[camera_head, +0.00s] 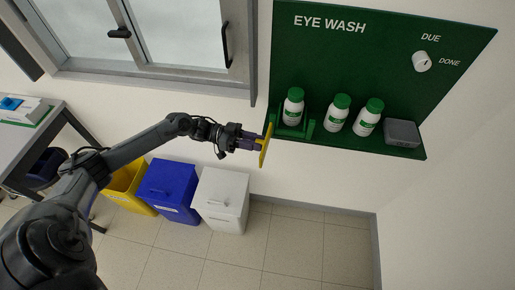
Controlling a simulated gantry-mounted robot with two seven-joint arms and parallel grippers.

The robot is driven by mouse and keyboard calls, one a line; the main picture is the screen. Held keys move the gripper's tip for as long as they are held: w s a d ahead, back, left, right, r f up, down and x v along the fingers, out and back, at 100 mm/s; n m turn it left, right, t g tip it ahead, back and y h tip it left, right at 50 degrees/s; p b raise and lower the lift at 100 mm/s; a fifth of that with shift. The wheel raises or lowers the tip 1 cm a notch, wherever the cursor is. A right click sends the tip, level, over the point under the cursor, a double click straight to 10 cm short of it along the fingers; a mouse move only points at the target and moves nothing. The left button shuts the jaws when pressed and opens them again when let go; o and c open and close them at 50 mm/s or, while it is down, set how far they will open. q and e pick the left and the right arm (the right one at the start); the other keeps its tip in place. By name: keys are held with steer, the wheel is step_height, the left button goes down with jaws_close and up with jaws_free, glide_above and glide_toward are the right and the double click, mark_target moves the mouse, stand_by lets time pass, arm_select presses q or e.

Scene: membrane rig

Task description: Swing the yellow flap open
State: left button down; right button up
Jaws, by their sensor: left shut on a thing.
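The yellow flap (266,146) is a narrow yellow plate seen almost edge-on, at the left end of the green eye wash shelf (345,146). It stands out from the shelf, beside a green holder (309,129) with a white, green-capped bottle (293,107) in it. My left gripper (259,143) comes in from the left and is shut on the flap. The fingertips are small in the picture, and the flap's hinge cannot be made out. My right gripper is not in view.
Two more bottles (338,114) (368,117) and a grey box (402,133) stand on the shelf. A white dial (422,62) is on the green panel. A window (160,40) is behind my left arm. White (222,198), blue (168,190) and yellow bins (128,183) stand below.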

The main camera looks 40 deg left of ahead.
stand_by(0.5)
arm_select(q)
steer(key=c, duration=0.8)
jaws_free()
steer(key=shift+c, duration=0.2)
steer(key=shift+a, duration=0.1)
steer(key=b+v, duration=0.2)
steer(key=v, duration=0.8)
steer(key=shift+a, duration=0.4)
